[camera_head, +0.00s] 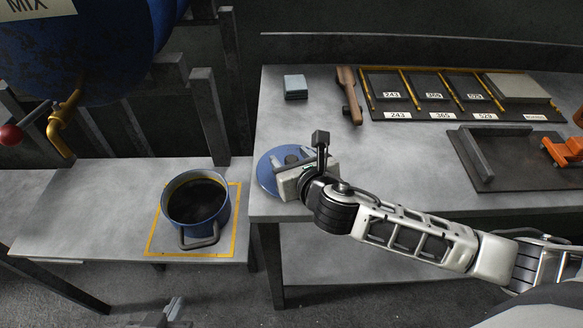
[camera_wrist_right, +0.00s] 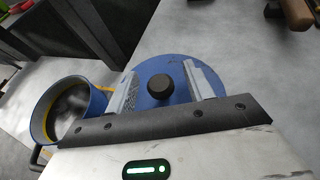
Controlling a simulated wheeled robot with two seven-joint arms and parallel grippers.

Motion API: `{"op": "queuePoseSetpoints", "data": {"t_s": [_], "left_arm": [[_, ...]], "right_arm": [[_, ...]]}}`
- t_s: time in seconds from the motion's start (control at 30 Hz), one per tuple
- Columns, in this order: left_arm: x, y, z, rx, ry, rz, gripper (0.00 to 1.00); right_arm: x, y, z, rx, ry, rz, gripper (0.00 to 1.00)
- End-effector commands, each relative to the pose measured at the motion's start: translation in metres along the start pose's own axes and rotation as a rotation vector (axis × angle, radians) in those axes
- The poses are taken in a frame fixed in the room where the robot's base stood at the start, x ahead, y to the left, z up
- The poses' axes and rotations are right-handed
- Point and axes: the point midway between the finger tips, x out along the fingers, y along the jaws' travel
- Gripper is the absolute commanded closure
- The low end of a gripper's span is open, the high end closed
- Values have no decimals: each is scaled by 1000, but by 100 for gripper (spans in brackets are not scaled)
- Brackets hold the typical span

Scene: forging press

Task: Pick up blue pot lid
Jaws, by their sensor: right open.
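The blue pot lid (camera_head: 266,172) lies flat on the grey table near its left front corner, partly hidden under my right gripper (camera_head: 290,165). In the right wrist view the blue lid (camera_wrist_right: 178,68) shows a round black knob (camera_wrist_right: 160,86). My right gripper's two fingers (camera_wrist_right: 162,92) are open, one on each side of the knob, with gaps to it. I cannot tell the exact height of the fingertips over the lid. My left gripper (camera_head: 172,308) shows only in part at the bottom edge of the head view, low and away from the lid; its opening is unclear.
A blue pot (camera_head: 198,200) with dark contents stands inside a yellow square on the lower left table. A blue-grey block (camera_head: 295,86), a wooden-handled tool (camera_head: 348,92) and a labelled tray (camera_head: 420,112) lie further back. A blue drum (camera_head: 85,60) hangs upper left.

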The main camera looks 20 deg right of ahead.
Motion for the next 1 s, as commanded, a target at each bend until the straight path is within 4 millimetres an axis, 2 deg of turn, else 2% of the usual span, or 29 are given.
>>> {"op": "queuePoseSetpoints", "data": {"t_s": [0.17,0.2,0.37,0.4,0.77,1.0], "left_arm": [[0,0,-1,0,1,1,100],[0,0,-1,0,1,1,100],[0,0,-1,1,2,1,100],[0,0,-1,1,2,1,100],[-1,0,-8,3,9,0,100],[-15,-2,-23,7,6,-6,100]], "right_arm": [[0,0,0,0,0,1,48],[0,0,0,0,1,1,51],[0,0,0,0,1,1,95],[0,0,0,0,1,1,100],[-2,0,4,0,-1,1,100],[-11,0,27,0,-1,0,100]]}}
